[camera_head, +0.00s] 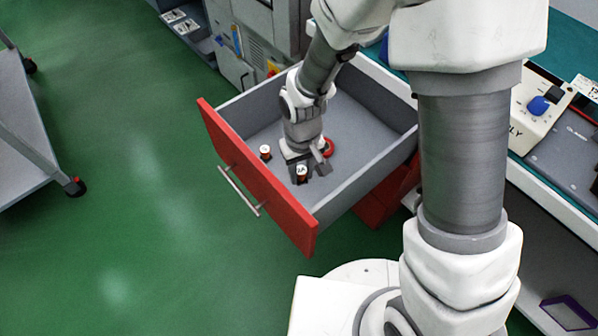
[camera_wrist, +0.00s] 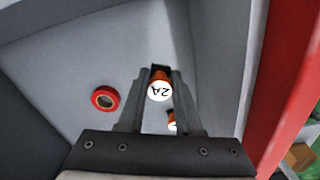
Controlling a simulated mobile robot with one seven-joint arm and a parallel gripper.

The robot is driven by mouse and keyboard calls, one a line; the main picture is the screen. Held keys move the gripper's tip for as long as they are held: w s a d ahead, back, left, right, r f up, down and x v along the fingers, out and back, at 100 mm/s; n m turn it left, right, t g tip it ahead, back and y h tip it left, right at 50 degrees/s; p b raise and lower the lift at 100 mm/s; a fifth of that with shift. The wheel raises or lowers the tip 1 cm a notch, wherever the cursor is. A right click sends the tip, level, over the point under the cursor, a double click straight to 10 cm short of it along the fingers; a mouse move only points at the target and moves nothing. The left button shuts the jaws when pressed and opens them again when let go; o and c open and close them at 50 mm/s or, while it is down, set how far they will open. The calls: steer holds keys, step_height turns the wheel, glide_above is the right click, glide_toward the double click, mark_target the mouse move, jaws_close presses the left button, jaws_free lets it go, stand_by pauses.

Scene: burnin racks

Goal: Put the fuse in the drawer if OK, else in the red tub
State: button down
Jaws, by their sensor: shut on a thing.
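My gripper (camera_head: 303,170) is low inside the open drawer, shut on a fuse (camera_head: 302,174) with a white cap and an orange-brown body. In the wrist view the fuse (camera_wrist: 160,90) shows "2A" on its cap between my fingertips (camera_wrist: 160,76). I cannot tell whether it touches the drawer floor. The drawer (camera_head: 258,196) has a red front and grey walls and is pulled out. A second, similar fuse (camera_head: 265,152) stands in it near the front; it also shows partly hidden in the wrist view (camera_wrist: 172,121). No red tub is recognisable.
A red ring-shaped roll (camera_head: 328,147) lies in the drawer beside my gripper. A bench at the right bears a tester with a blue knob (camera_head: 538,106). Grey cabinets (camera_head: 250,45) stand behind. A wheeled cart (camera_head: 25,130) is at left, with clear green floor between.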

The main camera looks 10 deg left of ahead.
mark_target(301, 196)
steer(key=shift+f+b, duration=2.55)
steer(key=shift+f, duration=0.8)
steer(key=shift+f+b, duration=0.5)
steer(key=shift+f, duration=0.15)
steer(key=c, duration=0.5)
jaws_free()
steer(key=shift+r, duration=0.1)
step_height(301, 196, up, 17)
steer(key=p, duration=0.6)
steer(key=shift+r, duration=0.2)
steer(key=shift+d, duration=0.15)
